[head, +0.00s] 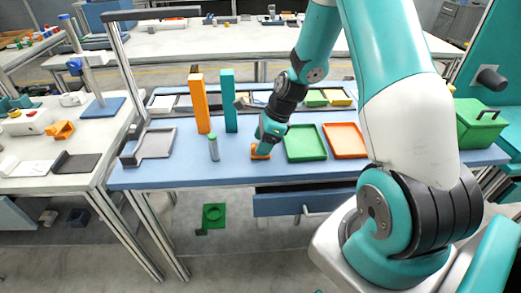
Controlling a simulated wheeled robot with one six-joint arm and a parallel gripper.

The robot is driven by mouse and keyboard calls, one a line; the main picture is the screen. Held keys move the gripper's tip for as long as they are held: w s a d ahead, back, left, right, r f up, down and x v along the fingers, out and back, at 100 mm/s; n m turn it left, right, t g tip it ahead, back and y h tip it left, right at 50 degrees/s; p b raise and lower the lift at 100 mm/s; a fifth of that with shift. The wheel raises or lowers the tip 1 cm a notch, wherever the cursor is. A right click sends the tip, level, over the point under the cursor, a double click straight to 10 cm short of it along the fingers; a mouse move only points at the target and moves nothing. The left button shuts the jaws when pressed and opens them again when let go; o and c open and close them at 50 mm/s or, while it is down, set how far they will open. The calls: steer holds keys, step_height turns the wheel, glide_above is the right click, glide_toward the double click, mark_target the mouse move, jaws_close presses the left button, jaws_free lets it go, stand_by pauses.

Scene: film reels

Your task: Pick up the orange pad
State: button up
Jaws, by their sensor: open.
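The orange pad (259,155) is a small flat orange piece on the blue tabletop (190,177), left of the green tray. My gripper (262,147) is directly above it, pointing down, with its tips at or very near the pad. The gripper is open. It covers the pad's upper part, and I cannot tell whether the fingers touch the pad or stand around it.
A green tray (305,143) and an orange tray (346,140) lie to the right. An open drawer (310,199) juts out below.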

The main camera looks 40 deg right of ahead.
steer(key=shift+x, duration=0.8)
steer(key=c, duration=0.7)
steer(key=shift+r, duration=0.1)
step_height(320, 180, up, 20)
steer(key=p, duration=0.1)
steer(key=shift+o, duration=0.7)
steer(key=shift+c, duration=0.3)
